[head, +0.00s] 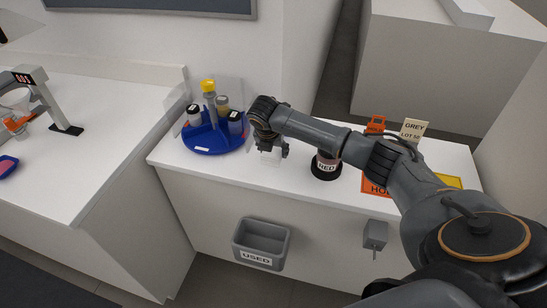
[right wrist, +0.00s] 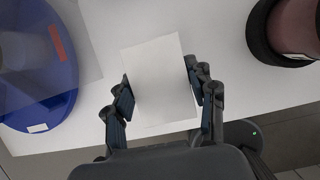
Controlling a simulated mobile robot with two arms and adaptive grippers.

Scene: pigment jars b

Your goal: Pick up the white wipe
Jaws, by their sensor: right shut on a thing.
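The white wipe (right wrist: 160,80) is a pale rectangular sheet between the fingers of my right gripper (right wrist: 158,98) in the right wrist view. The fingers are closed on its two side edges. In the head view my right gripper (head: 270,148) points down at the white counter, left of the RED jar, and the wipe (head: 271,158) shows as a small pale patch under it, partly hidden by the fingers. I cannot tell whether the wipe still touches the counter. My left gripper is not in view.
A blue round carousel (head: 213,146) with several jars stands left of the gripper. The dark-based RED jar (head: 326,164) stands close on the right. A grey USED bin (head: 260,243) hangs on the counter's front.

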